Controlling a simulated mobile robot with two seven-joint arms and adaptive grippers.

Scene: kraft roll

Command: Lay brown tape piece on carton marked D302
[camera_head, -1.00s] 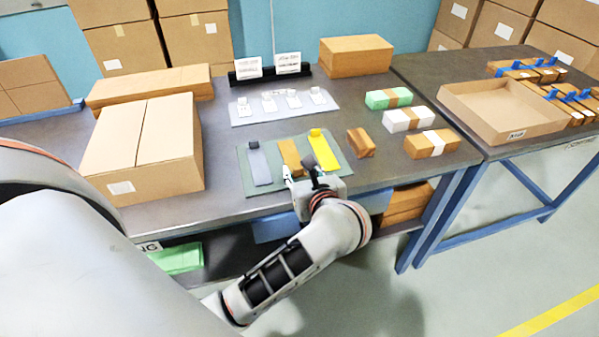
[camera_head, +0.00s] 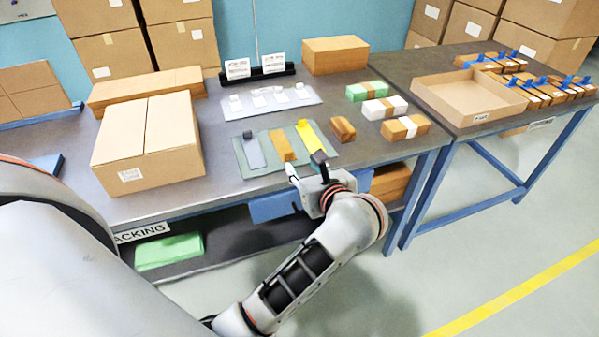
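A brown tape piece (camera_head: 282,146) lies on a grey-green mat (camera_head: 266,168), between a grey strip (camera_head: 253,153) and a yellow strip (camera_head: 311,136). A large closed carton (camera_head: 180,150) stands left of the mat, with a white label whose text is too small to read. I cannot tell which carton is marked D302.
Small boxes with bands, green (camera_head: 361,92), white (camera_head: 377,109) and brown (camera_head: 397,131), stand right of the mat, near a small brown block (camera_head: 342,130). A pale sheet (camera_head: 240,108) with small white pieces lies behind. An open tray (camera_head: 450,110) stands on the right table.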

